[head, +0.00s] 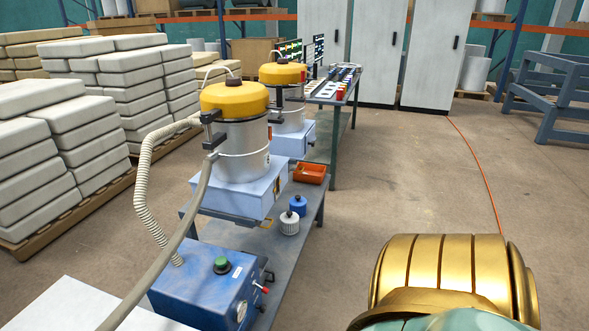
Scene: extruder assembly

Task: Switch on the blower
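A blue box unit (190,287), which looks like the blower, sits at the near end of the low grey bench. A green round knob or button (221,264) is on its top. Its right face carries a dial (241,311) and a small red-tipped lever (262,289). I cannot tell from these whether it is on or off. A ribbed hose (146,190) runs from its top up to a metal canister (243,150) with a yellow lid. Neither of my grippers shows. A gold ribbed part at the lower right appears to be my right arm.
A second yellow-lidded canister (288,112) stands behind the first. An orange tray (309,173), a blue-topped jar (297,205) and a white jar (289,223) are on the bench (300,243). Stacked sacks (38,172) line the left. The floor right of the bench is open, with an orange cable (480,168).

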